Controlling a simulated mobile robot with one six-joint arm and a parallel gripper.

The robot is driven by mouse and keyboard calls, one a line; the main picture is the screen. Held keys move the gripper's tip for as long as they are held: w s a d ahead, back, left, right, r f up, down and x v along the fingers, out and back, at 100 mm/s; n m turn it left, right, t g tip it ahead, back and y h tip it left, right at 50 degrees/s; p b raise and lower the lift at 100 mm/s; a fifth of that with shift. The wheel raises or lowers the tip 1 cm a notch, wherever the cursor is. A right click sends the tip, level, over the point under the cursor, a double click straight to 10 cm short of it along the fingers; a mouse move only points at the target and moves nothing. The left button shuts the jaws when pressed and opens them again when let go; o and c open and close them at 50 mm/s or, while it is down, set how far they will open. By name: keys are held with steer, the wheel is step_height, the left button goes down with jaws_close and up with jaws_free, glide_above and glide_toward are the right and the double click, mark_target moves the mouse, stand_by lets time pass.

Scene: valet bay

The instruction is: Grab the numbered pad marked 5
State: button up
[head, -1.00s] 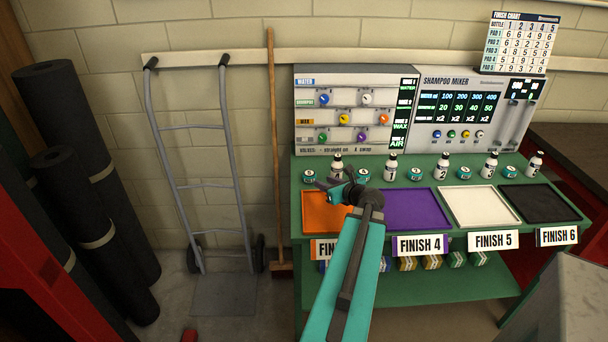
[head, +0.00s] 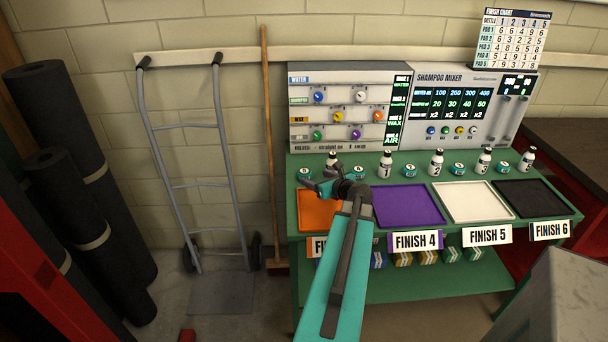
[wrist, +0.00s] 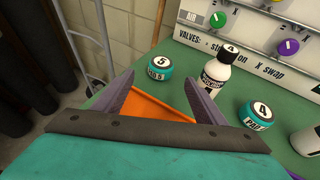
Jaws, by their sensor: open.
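The pad marked 5 (wrist: 158,67) is a small round teal puck with a white top, standing on the green bench. In the head view it is the leftmost pad (head: 305,173). My gripper (wrist: 158,82) is open and empty, with its two grey fingers spread on the near side of the pad, apart from it. The pad lies beyond the fingertips, roughly in line with the gap. In the head view my gripper (head: 318,186) is over the back of the orange tray, just in front of the pad.
A white bottle marked 4 (wrist: 216,73) stands close right of the pad, near the right finger. The pad marked 4 (wrist: 258,116) is farther right. The orange tray (wrist: 150,102) lies below the fingers. The mixer panel (head: 350,107) stands behind; a hand truck (head: 190,170) is left.

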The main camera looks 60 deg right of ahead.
mark_target(307, 173)
steer(key=shift+p+x, duration=0.45)
steer(key=shift+x, duration=2.3)
steer(key=shift+p+x, duration=0.7)
steer(key=shift+x, duration=0.75)
steer(key=shift+p+x, duration=0.3)
steer(key=shift+x, duration=0.9)
steer(key=shift+d, duration=0.1)
steer(key=c, duration=1.1)
steer(key=shift+r, duration=0.15)
